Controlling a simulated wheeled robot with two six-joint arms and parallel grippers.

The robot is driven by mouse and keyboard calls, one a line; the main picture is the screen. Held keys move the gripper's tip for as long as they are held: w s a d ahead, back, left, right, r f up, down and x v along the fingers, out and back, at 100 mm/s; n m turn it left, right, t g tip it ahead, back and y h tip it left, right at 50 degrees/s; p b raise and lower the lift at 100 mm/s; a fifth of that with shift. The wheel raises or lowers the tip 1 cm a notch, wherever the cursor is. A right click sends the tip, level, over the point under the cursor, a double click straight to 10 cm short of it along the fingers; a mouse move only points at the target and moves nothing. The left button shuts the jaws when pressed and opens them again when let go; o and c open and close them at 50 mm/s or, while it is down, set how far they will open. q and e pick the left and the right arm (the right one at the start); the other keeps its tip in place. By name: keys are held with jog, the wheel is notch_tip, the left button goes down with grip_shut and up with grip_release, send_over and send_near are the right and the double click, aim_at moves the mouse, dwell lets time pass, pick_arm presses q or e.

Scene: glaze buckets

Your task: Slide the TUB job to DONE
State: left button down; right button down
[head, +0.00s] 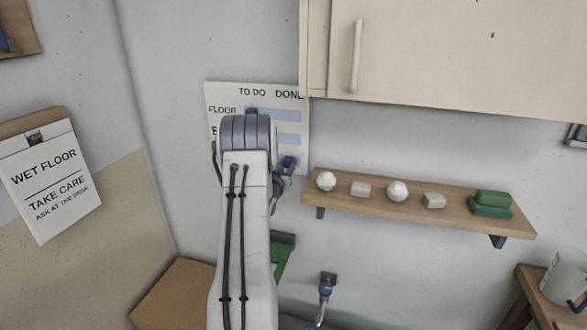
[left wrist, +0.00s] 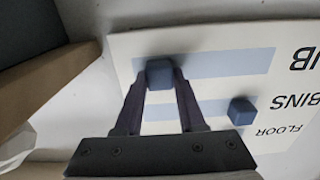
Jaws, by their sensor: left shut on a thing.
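The white job board (head: 232,97) hangs on the wall in the head view, marked TO DO on the left and DONE on the right. My left gripper (head: 287,164) reaches its lower right part; my arm hides the middle. In the left wrist view the board (left wrist: 205,40) appears upside down. There my left gripper (left wrist: 160,85) is shut on the blue TUB knob (left wrist: 160,72), near the left, DONE end of the TUB strip (left wrist: 225,61). Another blue knob (left wrist: 240,111) sits at the right, TO DO end of the BINS row. The FLOOR knob (head: 252,111) is at TO DO.
A wall cabinet (head: 440,50) overhangs to the board's upper right. A wooden shelf (head: 380,205) with several small white objects and green blocks (head: 491,204) is right of the board. A wet-floor sign (head: 52,185) hangs at the left. A cardboard-coloured box (head: 175,290) stands below.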

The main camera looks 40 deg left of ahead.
pick_arm(q)
jog(key=shift+w+d, duration=0.15)
jog(key=shift+c, duration=2.4)
grip_release()
jog(key=shift+s+d, duration=0.15)
jog(key=shift+s, duration=0.15)
jog(key=b+v, duration=0.4)
jog(key=v, duration=0.6)
jog(key=shift+s, duration=0.1)
